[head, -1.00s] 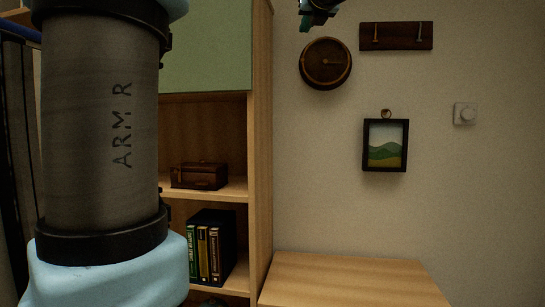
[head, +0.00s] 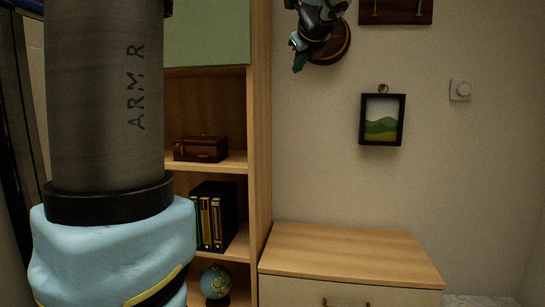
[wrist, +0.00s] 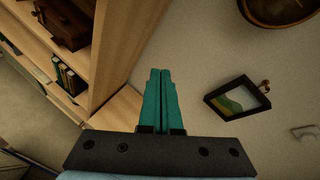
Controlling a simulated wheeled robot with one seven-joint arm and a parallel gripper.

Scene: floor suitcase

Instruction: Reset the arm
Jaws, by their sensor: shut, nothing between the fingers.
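My gripper (head: 298,58) is high in the head view, in front of the round brown wall clock (head: 338,42), which it partly hides. In the wrist view my gripper (wrist: 160,74) shows two teal fingers pressed together with nothing between them. The fingers point up the picture toward the wall, between the wooden shelf and the framed picture. A large part of my arm fills the left of the head view. No floor suitcase shows.
A wooden shelf unit (head: 259,150) holds a small brown case (head: 201,149), several books (head: 210,222) and a globe (head: 215,281). A low wooden cabinet (head: 350,254) stands right of it. A framed picture (head: 382,120), a hook rack (head: 395,11) and a dial (head: 460,90) are on the wall.

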